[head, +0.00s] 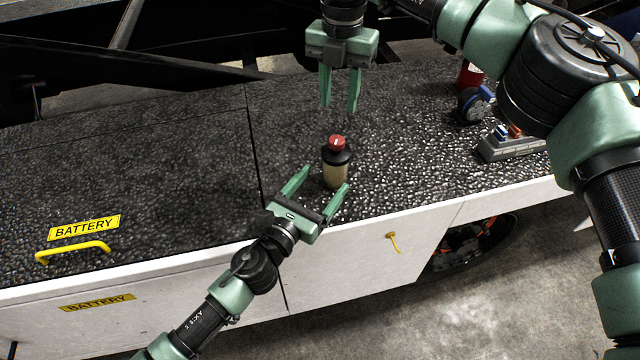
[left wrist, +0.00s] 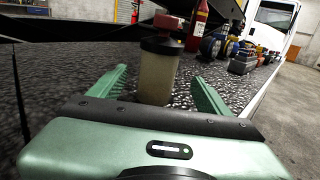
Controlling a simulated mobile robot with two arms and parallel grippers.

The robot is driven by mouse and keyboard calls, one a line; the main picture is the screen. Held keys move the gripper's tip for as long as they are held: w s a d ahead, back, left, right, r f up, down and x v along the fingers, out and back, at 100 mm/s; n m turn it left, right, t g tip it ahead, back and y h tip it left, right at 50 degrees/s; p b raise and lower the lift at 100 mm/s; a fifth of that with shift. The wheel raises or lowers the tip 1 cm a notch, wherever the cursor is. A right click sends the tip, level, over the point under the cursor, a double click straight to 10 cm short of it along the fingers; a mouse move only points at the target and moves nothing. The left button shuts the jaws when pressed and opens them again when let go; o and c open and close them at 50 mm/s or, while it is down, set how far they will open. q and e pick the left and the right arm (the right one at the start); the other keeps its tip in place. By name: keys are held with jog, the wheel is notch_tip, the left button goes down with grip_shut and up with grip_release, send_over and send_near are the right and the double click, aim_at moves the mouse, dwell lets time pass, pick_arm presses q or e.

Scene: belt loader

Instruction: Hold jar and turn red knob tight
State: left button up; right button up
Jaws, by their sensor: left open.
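The jar (head: 334,172) stands upright on the black textured deck, with a dark collar and pale contents. The red knob (head: 337,142) sits on its top. My left gripper (head: 322,178) is open, low in front of the jar, its fingers pointing at it from both sides. In the left wrist view the jar (left wrist: 157,75) stands between and beyond the open fingertips (left wrist: 158,78); I see no contact. The knob (left wrist: 168,21) shows there at the top, partly cut by shadow. My right gripper (head: 340,103) is open and empty, pointing down above and behind the jar.
A blue and black tool (head: 474,103), a grey block-shaped device (head: 510,146) and a red cylinder (head: 469,75) stand on the right of the deck. A yellow handle (head: 72,249) lies at the left. The deck left of the jar is clear; its white front edge drops to the floor.

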aim_at(337, 163)
pick_arm(q)
jog(key=shift+w, duration=0.45)
jog(key=x, duration=0.7)
